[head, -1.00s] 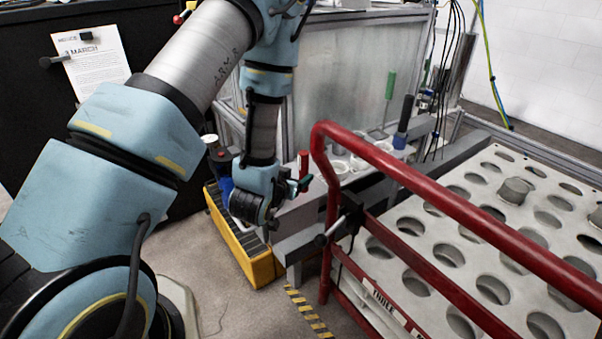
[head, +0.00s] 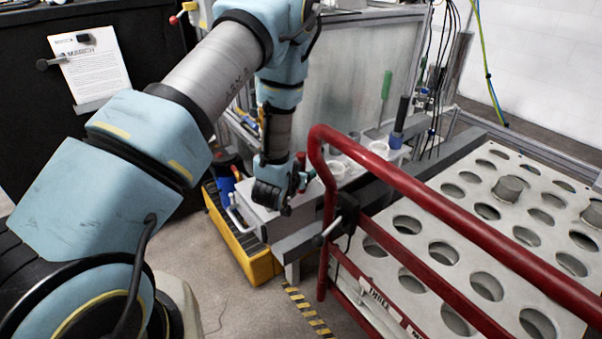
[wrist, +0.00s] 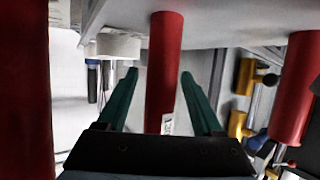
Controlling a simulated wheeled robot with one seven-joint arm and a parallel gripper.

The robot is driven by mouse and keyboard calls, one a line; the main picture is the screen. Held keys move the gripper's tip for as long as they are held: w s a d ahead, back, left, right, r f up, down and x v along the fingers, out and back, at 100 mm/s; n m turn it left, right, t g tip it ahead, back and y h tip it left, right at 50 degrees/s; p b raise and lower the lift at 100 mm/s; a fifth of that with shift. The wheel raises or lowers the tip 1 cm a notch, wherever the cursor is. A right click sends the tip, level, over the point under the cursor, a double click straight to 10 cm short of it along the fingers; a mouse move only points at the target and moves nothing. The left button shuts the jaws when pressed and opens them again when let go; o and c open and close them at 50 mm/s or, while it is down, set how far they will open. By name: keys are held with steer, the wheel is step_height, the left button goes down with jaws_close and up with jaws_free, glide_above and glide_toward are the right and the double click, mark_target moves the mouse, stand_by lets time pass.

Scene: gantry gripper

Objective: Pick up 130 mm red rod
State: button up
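A red rod (wrist: 163,62) with a small white label stands between the two green fingers of my gripper (wrist: 160,88) in the wrist view. The fingers are spread, with a gap visible on its left side. A second red rod (wrist: 294,92) is at the right of the wrist view, and a large, cropped red shape fills the left edge. I cannot tell their lengths. In the head view a red rod top (head: 301,158) shows at the bench edge, beside my gripper, whose fingers are mostly hidden there.
A red tubular rail (head: 420,195) stands close to my gripper's right, in front of a white plate with round holes (head: 460,212). White cups (head: 378,149) sit on the bench. A yellow bin (head: 262,267) stands below.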

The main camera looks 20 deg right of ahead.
jaws_close()
stand_by(0.3)
stand_by(0.5)
